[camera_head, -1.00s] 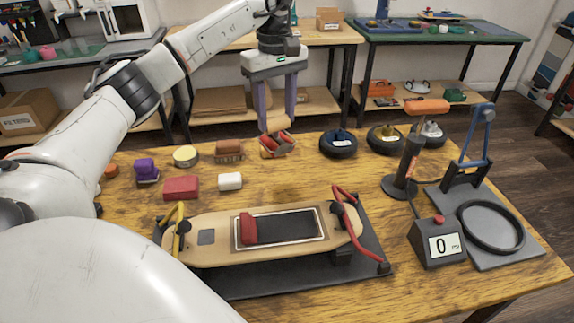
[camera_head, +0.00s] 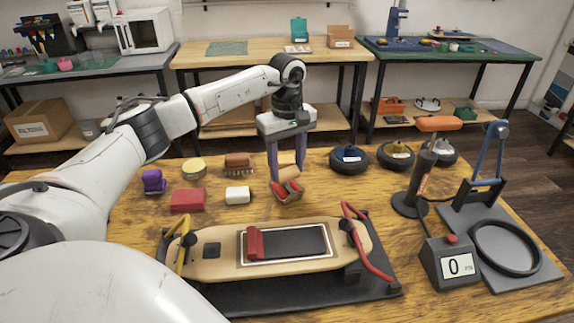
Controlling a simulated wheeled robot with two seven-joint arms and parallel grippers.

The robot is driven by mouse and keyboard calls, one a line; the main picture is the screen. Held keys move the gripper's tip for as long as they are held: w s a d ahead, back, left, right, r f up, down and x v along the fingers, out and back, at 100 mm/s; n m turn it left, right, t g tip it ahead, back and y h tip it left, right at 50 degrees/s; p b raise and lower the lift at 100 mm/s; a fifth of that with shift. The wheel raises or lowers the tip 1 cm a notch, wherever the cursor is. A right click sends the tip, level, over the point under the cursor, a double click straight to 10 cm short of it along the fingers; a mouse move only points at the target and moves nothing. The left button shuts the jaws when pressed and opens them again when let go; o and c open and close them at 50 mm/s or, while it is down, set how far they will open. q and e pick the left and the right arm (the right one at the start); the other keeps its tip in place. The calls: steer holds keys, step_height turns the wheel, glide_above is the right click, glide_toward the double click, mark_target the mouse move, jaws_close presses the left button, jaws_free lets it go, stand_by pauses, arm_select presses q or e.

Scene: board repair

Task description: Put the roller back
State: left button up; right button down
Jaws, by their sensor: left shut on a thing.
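My left gripper (camera_head: 287,172) points down over the middle of the wooden table and is shut on the roller. The roller (camera_head: 286,190) has a tan grip and red parts below it. The fingers partly hide it, and I cannot tell whether its underside touches the table. It is behind the skateboard deck (camera_head: 205,268), which lies on a dark stand with a yellow clamp and a red clamp. A dark sheet with a red bar (camera_head: 255,243) at its left end lies on the deck. My right gripper is not in view.
A white block (camera_head: 237,195), a red block (camera_head: 187,201), a brush (camera_head: 239,164), a tan round tin (camera_head: 194,168) and a purple item (camera_head: 154,181) are left of the roller. Several wheels (camera_head: 349,160), a pump (camera_head: 408,203) and a gauge (camera_head: 449,265) are right.

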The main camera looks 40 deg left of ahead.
arm_select(q)
steer(key=shift+s+f, duration=0.1)
steer(key=shift+f, duration=0.4)
steer(key=shift+d+f, duration=0.1)
steer(key=shift+c, duration=0.9)
steer(key=o, duration=0.7)
steer(key=shift+c, duration=0.2)
steer(key=o, duration=0.4)
steer(key=shift+f, duration=0.2)
steer(key=shift+o, duration=0.2)
steer(key=shift+r, duration=0.2)
steer(key=shift+r, duration=0.1)
step_height(320, 180, up, 13)
steer(key=shift+p, duration=0.3)
